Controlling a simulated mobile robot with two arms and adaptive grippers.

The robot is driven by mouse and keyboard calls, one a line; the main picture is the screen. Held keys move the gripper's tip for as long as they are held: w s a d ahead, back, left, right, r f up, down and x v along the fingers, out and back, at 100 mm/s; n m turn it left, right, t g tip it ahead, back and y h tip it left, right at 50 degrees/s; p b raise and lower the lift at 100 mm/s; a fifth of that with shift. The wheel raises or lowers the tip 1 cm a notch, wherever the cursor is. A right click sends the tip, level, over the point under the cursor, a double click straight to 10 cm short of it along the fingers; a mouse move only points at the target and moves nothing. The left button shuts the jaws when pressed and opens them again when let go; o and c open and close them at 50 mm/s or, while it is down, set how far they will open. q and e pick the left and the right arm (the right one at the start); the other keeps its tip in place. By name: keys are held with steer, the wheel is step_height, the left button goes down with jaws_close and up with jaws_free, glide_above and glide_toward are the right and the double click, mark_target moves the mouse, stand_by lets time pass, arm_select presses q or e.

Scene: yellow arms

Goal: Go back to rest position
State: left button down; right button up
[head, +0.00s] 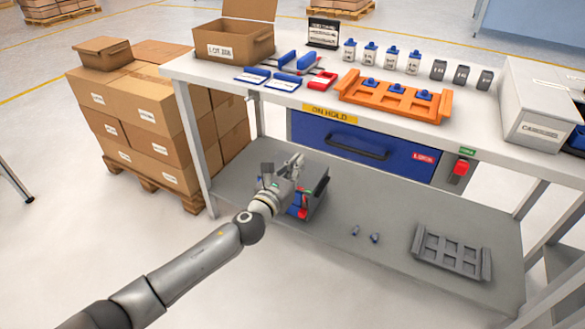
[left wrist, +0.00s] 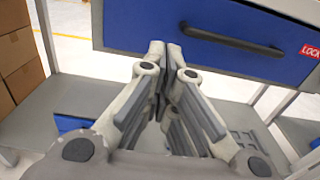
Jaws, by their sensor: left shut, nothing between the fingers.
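My left gripper (head: 295,163) is above the lower shelf (head: 340,275), in front of the left side of the workbench. Its fingers are shut and empty, also in the left wrist view (left wrist: 166,52), where they point toward the blue drawer (left wrist: 225,32). In the head view the gripper partly hides a grey bin (head: 318,193) with red and blue items in or by it. The drawer (head: 325,133) looks shut under the tabletop. My right gripper is not in view.
The tabletop (head: 215,78) holds an open carton (head: 235,42), an orange rack (head: 395,98), bottles and a white box (head: 535,105). A grey rack (head: 450,252) and small blue parts (head: 374,238) lie on the lower shelf. Stacked boxes (head: 150,110) stand left.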

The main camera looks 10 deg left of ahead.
arm_select(q)
steer(key=s+a+f+n+g+y, duration=0.2)
steer(key=s+a+f+n+g, duration=0.1)
steer(key=s+f+n, duration=0.6)
steer(key=s+a+f+n+g+y, duration=0.2)
steer(key=s+a+f+n, duration=0.15)
steer(key=f+n, duration=0.55)
steer(key=s+a+f+n+g+y, duration=0.25)
steer(key=s+f+n, duration=0.45)
steer(key=f, duration=0.4)
steer(key=s+a+f+n+g+h, duration=0.1)
steer(key=s+f+n+g, duration=0.4)
steer(key=s, duration=0.7)
steer(key=s+a+f+n+g, duration=0.1)
steer(key=s+f+n+g, duration=0.1)
steer(key=s+f+n, duration=0.8)
steer(key=s+a+r+m+g+p, duration=0.1)
steer(key=s+p, duration=0.7)
steer(key=s, duration=0.1)
steer(key=s+a+r+m+p, duration=0.1)
steer(key=s+p, duration=0.7)
steer(key=s, duration=0.2)
steer(key=shift+a+r+m+g, duration=0.35)
steer(key=shift+r+m, duration=0.05)
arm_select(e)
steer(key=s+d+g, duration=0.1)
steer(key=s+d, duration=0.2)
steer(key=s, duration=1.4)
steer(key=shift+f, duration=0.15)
